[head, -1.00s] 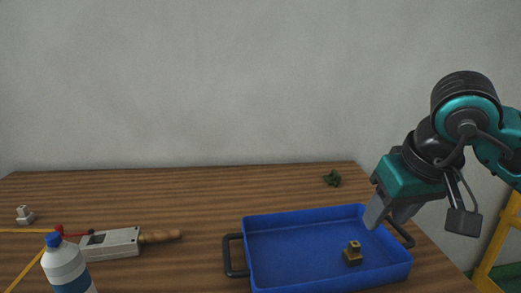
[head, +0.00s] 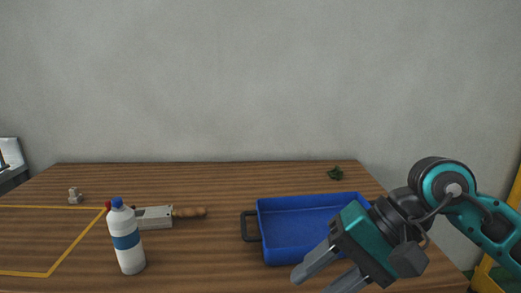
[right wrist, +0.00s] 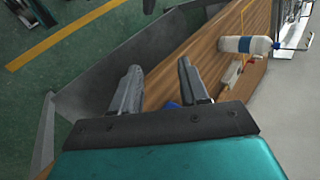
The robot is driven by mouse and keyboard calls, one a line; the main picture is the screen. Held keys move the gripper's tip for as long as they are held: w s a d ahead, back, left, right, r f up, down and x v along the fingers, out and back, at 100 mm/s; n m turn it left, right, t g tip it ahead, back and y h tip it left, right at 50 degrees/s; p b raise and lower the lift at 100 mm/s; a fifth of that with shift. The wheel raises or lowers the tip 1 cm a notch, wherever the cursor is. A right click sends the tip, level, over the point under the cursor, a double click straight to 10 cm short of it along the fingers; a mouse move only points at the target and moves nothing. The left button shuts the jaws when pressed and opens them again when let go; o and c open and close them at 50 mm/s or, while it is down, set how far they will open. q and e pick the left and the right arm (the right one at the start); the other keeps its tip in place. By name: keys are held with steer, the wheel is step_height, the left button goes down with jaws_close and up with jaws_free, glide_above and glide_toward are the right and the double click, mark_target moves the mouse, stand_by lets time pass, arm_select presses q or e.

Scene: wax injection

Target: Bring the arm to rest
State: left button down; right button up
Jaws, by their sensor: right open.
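My right gripper (head: 330,275) is in the lower right of the head view, in front of the blue tray (head: 290,254). Its two fingers are apart with nothing between them. In the right wrist view the open right gripper (right wrist: 160,85) points past the table edge, with the floor to the left and the wooden table (right wrist: 207,62) to the right. The right arm covers the tray's right part, and the brass-coloured piece seen in it earlier is hidden. My left gripper is not in view.
A white bottle with a blue cap (head: 126,240) stands left of the tray. Behind it lies a grey tool with a wooden handle (head: 155,217). A small pale part (head: 75,196) sits by yellow lines at left.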

steer(key=s+a+r+m+y+p, duration=0.2)
steer(key=a+r+m+y, duration=0.45)
steer(key=m+y, duration=0.65)
steer(key=w+d+f+m+t+h+p, duration=0.1)
steer(key=w+d+f+m+t+h, duration=0.25)
steer(key=m+t, duration=0.9)
steer(key=w+d+f+m+t+h+p, duration=0.1)
steer(key=w+d+f+m+t+h, duration=0.3)
steer(key=m, duration=1.5)
steer(key=s+d+f+m+h+p, duration=0.1)
steer(key=d+f+m+h, duration=0.1)
steer(key=f+m+h, duration=0.3)
steer(key=d+f+m+h+p, duration=0.1)
steer(key=d+f+m+h, duration=0.2)
steer(key=f+m, duration=0.3)
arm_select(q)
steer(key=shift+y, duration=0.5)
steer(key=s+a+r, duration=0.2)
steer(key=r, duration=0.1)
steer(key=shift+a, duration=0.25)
arm_select(e)
steer(key=s+d+f+m+g+h, duration=0.3)
steer(key=s+f+m+g+h, duration=0.1)
steer(key=s+f+m, duration=0.7)
step_height(320, 180, down, 3)
steer(key=shift+d+f+g, duration=0.1)
steer(key=shift+d+g, duration=0.1)
steer(key=shift+g, duration=0.55)
